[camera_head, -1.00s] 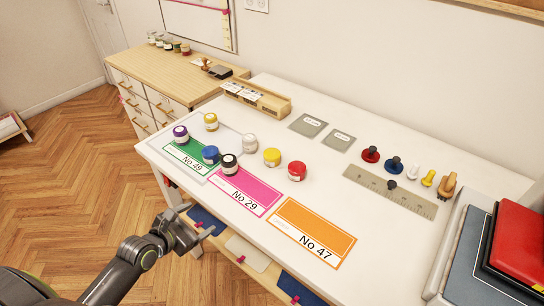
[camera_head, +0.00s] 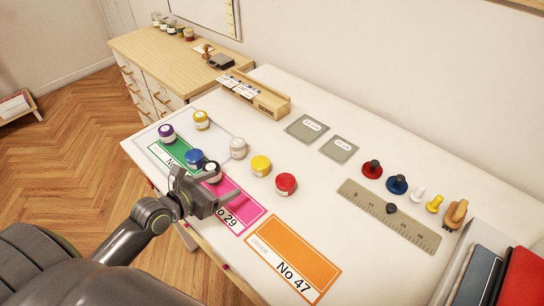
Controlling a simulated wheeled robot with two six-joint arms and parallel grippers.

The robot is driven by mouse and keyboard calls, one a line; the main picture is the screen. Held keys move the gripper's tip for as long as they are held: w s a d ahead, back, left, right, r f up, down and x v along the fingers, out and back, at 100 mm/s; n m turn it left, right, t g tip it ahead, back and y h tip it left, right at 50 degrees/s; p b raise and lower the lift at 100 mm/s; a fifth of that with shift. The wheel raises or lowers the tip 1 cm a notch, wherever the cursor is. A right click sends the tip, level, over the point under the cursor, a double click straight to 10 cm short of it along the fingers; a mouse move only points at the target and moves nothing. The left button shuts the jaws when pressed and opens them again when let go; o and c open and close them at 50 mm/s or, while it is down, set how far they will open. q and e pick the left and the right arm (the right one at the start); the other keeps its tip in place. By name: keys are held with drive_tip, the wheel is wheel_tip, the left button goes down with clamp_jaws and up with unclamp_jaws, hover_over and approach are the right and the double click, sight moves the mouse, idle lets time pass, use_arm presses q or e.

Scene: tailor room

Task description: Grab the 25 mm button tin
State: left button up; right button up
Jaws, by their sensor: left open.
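Several small tins with coloured lids stand on the white table: purple (camera_head: 167,132), gold (camera_head: 201,120), blue (camera_head: 195,158), white (camera_head: 238,148), yellow (camera_head: 260,165), red (camera_head: 285,183) and black (camera_head: 213,170). Their labels are too small to read, so I cannot tell which is the 25 mm one. My left gripper (camera_head: 206,187) is open, above the front edge of the pink card and close to the black-lidded tin, partly covering it. I cannot tell whether it touches that tin. My right gripper is out of view.
Green, pink (camera_head: 247,214) and orange (camera_head: 293,258) cards lie along the front. A wooden box (camera_head: 270,101), grey squares (camera_head: 307,127), a ruler (camera_head: 380,213) and coloured stamps fill the back and right.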

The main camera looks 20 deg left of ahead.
sight(254, 169)
use_arm(q)
drive_tip(key=shift+x, duration=1.05)
drive_tip(key=b+x, duration=0.1)
drive_tip(key=x, duration=0.7)
drive_tip(key=shift+w+d+f, duration=0.1)
drive_tip(key=shift+w+d, duration=0.05)
drive_tip(key=shift+w, duration=0.15)
drive_tip(key=shift+w+f, duration=0.1)
drive_tip(key=shift+w, duration=0.2)
drive_tip(key=x, duration=0.5)
drive_tip(key=shift+w+d+f+b, duration=0.1)
drive_tip(key=shift+w+d+b, duration=0.1)
drive_tip(key=shift+w+b, duration=0.15)
drive_tip(key=shift+s, duration=0.1)
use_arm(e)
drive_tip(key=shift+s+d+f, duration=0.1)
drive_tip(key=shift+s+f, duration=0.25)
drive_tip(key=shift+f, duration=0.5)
use_arm(q)
drive_tip(key=shift+c, duration=0.2)
